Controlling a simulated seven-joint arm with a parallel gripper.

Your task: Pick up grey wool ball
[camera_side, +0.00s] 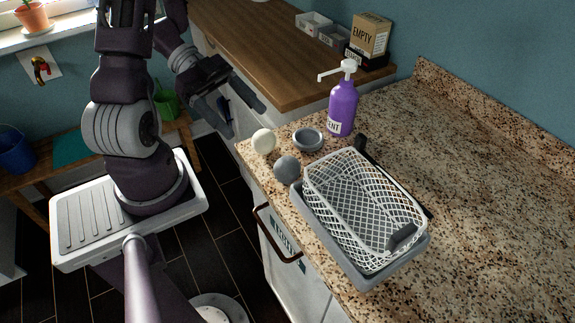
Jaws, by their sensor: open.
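The grey wool ball (287,168) rests on the speckled granite counter (462,180), near its front edge and close to the left end of a basket. A cream-white ball (264,141) lies a little behind and left of it.
A white lattice basket (362,196) sits in a grey tray (372,275) right of the grey ball. Cardboard boxes (370,36) stand on the wooden counter (245,40). The granite counter's right side is clear.

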